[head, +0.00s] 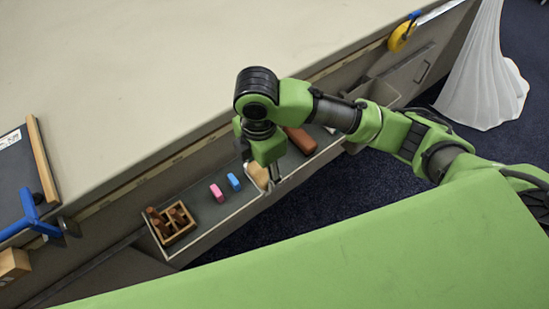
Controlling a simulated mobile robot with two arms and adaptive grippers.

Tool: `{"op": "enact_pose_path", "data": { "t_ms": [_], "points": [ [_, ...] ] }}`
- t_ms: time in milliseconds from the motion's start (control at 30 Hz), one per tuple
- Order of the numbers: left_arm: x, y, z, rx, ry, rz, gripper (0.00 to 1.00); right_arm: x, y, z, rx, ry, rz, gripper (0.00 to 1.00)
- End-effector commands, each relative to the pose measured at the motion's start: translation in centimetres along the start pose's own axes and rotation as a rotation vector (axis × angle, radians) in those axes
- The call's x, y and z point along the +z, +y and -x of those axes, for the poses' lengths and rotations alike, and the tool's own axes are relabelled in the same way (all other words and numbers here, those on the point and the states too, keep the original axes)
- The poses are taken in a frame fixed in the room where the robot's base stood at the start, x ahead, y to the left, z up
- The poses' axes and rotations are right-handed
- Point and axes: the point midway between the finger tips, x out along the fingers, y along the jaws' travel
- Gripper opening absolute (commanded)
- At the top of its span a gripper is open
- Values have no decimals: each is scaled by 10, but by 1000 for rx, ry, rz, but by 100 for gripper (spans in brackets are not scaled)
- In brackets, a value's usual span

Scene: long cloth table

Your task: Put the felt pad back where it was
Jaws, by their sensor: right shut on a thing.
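My right gripper (272,178) points down over the narrow dark tray (205,205) along the table's side. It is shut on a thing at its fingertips. A tan piece (257,173), which looks like the felt pad, shows right at the fingers, partly hidden by the gripper. I cannot tell whether it touches the tray. My left gripper is not in view.
In the tray lie a pink block (216,193), a blue block (234,182), a brown bar (301,140) and a divided wooden box (172,223). A blue clamp (32,216) stands at the left. The pale table top (150,80) is mostly bare.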

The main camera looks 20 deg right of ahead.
Motion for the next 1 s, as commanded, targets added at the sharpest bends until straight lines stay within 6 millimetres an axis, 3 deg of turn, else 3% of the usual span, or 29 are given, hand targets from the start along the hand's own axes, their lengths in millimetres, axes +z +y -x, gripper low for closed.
{"op": "enact_pose_path", "data": {
  "t_ms": [333,500,867,1000],
  "points": [
    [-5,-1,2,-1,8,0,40,65,53,-35,-2,-3,-8,32],
    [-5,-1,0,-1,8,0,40,85,70,-69,-2,-1,-5,32],
    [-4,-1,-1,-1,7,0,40,101,84,-95,0,-1,-2,32],
    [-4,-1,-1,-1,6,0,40,101,84,-116,-3,0,-3,32]
  ]
}}
